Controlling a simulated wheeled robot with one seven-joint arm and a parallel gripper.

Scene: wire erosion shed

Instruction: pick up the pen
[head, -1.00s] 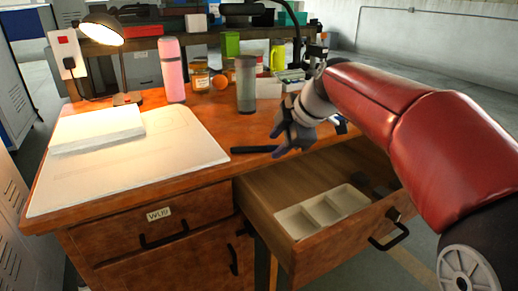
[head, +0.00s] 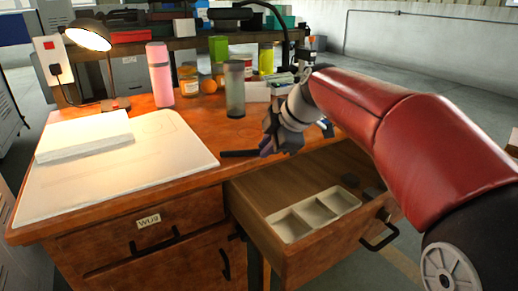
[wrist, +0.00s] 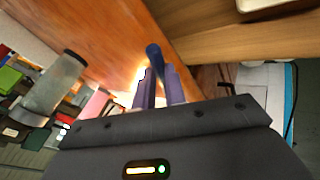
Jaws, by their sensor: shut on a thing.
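The pen (head: 238,153) is a slim dark stick, lying roughly level at the front right of the wooden desk, just right of the pale mat's corner. My gripper (head: 266,147) is at its right end, above the desk edge by the open drawer. In the wrist view, my gripper (wrist: 158,84) has its purple fingers shut on the pen (wrist: 153,52), whose rounded dark blue end sticks out past the fingertips. I cannot tell whether the pen touches the desk.
The open drawer (head: 297,262) with a white divided tray (head: 312,215) is below and right of my gripper. A grey tumbler (head: 235,92), pink bottle (head: 160,75) and jars stand behind. The mat (head: 180,150) holds a white block (head: 85,140) under a lit lamp (head: 88,36).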

